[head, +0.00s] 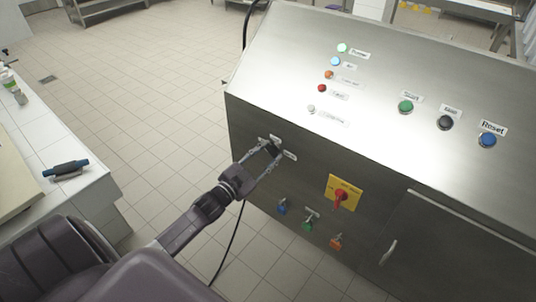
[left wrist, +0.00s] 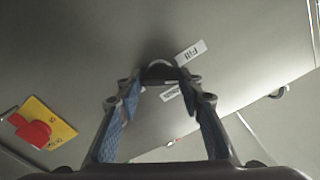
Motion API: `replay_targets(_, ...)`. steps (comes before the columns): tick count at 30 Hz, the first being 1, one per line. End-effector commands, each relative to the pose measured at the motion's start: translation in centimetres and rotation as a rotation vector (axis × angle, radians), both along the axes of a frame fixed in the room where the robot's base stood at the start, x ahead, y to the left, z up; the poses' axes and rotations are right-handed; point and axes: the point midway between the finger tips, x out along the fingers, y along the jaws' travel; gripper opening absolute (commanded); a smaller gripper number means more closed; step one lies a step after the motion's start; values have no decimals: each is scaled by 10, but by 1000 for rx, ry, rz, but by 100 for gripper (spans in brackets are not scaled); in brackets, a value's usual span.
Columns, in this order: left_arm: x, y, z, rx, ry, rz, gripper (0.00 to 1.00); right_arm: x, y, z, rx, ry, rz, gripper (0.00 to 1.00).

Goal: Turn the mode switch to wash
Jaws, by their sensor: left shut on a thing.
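The mode switch (head: 273,151) is a small dark knob on the upper left of the steel cabinet's front. My left gripper (head: 269,149) has its fingers on either side of the knob and is shut on it. In the left wrist view the dark knob (left wrist: 160,72) sits between the blue-padded fingertips (left wrist: 163,88). A white label reading "Fill" (left wrist: 190,52) is beside the knob, and another label (left wrist: 171,93) is partly hidden and hard to read. The exact direction of the knob is unclear. My right gripper is not in view.
A red rotary switch on a yellow plate (head: 344,194) is right of the knob. Blue, green and orange valve handles (head: 308,223) are below. Indicator lamps and push buttons (head: 406,107) are on the sloped top. A white-tiled counter (head: 92,184) stands left; open floor lies between.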

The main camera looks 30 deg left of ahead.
Motion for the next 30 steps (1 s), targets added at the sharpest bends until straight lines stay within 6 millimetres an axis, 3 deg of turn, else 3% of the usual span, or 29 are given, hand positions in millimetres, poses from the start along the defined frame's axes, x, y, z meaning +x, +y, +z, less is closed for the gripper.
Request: replay_targets(30,0,-1,-3,893,-70,-1,10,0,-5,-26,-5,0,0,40)
